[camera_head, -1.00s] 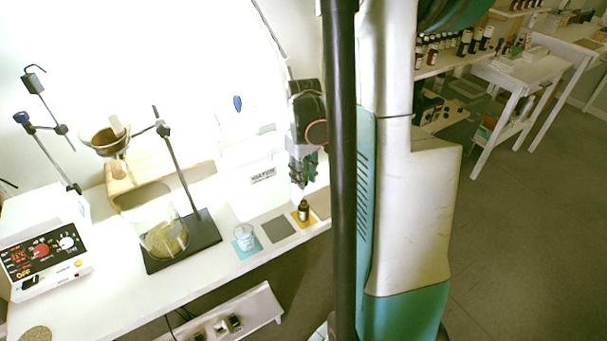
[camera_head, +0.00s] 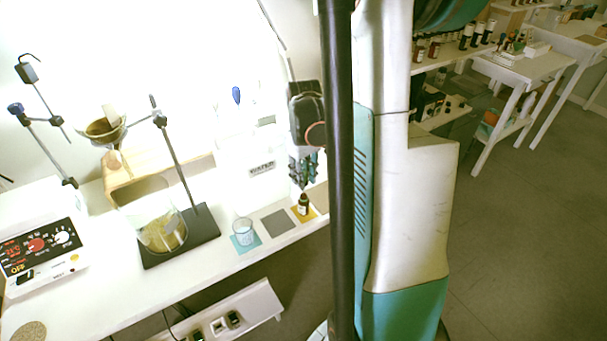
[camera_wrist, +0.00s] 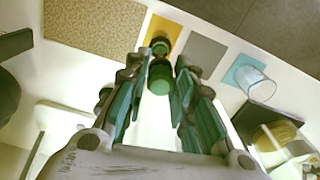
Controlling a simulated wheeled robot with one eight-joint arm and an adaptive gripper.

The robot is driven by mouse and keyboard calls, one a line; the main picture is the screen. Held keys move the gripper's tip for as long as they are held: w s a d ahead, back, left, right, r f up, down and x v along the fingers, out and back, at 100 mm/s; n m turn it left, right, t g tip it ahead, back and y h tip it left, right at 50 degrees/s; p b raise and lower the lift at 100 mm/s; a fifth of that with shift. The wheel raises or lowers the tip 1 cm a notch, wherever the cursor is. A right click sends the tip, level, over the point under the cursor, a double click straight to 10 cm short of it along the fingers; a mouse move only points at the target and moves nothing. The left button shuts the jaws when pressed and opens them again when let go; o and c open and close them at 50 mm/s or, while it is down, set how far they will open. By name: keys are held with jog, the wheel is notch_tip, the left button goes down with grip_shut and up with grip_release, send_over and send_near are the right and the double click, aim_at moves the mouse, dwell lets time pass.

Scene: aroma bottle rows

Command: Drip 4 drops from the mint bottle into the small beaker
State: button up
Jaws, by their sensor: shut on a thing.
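A small dark bottle (camera_head: 304,204) stands upright on an orange mat (camera_head: 318,211); it also shows in the wrist view (camera_wrist: 160,46), just past my fingertips. I cannot read its label. My gripper (camera_head: 303,178) is right above it, pointing down. In the wrist view my gripper (camera_wrist: 159,88) is shut on a dark green piece (camera_wrist: 160,76), seemingly the dropper top. The dropper's tip is hidden, so I cannot tell whether it is inside the bottle. The small clear beaker (camera_head: 243,232) stands on a teal mat (camera_head: 237,246) to the left; it also shows in the wrist view (camera_wrist: 256,82).
An empty grey mat (camera_head: 278,223) lies between bottle and beaker. A dark stand base (camera_head: 205,231) with a large glass beaker (camera_head: 160,230) and funnel stands further left. The table's front edge is close to the mats.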

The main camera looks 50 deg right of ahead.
aim_at(304, 197)
jog(key=shift+f+b, duration=1.75)
jog(key=shift+f, duration=0.75)
jog(key=o, duration=0.4)
jog(key=shift+c, duration=0.2)
jog(key=shift+r, duration=0.1)
dwell(0.5)
notch_tip(304, 197, up, 9)
jog(key=p, duration=0.6)
jog(key=shift+f, duration=0.2)
